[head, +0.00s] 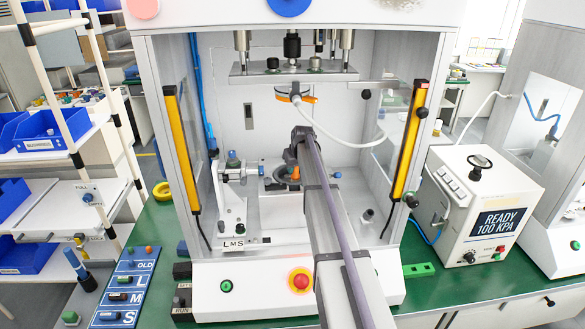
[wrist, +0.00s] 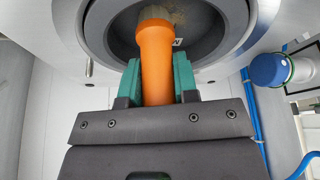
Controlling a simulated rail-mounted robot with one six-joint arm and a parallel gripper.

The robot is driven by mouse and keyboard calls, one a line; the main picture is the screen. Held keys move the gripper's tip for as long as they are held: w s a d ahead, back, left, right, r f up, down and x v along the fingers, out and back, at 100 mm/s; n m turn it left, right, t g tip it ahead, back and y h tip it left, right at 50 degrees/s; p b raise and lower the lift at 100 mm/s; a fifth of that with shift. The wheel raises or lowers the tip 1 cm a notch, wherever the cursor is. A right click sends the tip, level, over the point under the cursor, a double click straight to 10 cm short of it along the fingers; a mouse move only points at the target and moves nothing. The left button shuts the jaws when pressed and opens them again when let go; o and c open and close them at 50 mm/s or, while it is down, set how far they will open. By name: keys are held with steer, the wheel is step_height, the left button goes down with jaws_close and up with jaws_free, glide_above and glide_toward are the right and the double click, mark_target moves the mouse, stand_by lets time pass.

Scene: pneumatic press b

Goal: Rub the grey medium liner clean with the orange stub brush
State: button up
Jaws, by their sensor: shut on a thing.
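My gripper (wrist: 156,80) is shut on the orange stub brush (wrist: 155,45), its green fingertips on both sides of the handle. The brush's tan bristles point away from my gripper into the opening of the grey medium liner (wrist: 234,28), a thick ring with a light letter, seemingly M, inside. Tan specks show inside near the bristles; I cannot tell whether the bristles touch the surface. In the head view the orange brush (head: 294,173) shows at the end of my arm inside the press, beside the grey liner, which is partly hidden.
A fixture with a blue knob (head: 233,158) stands left of the liner; its blue-capped part (wrist: 268,70) is close at right in the wrist view. Yellow light bars (head: 183,150) flank the press opening. The press head (head: 293,75) with an orange ring hangs above.

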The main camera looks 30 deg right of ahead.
steer(key=shift+s+d, duration=0.25)
steer(key=shift+d, duration=0.2)
steer(key=shift+s+d, duration=0.2)
steer(key=shift+d, duration=0.25)
steer(key=shift+r, duration=0.1)
steer(key=shift+w+d, duration=0.1)
steer(key=shift+w+a, duration=0.25)
steer(key=shift+a, duration=0.45)
steer(key=shift+w+a, duration=0.25)
steer(key=shift+a, duration=0.45)
steer(key=shift+w+a, duration=0.25)
steer(key=shift+a, duration=0.45)
steer(key=shift+a, duration=0.1)
steer(key=shift+w+a, duration=0.35)
steer(key=shift+a, duration=0.5)
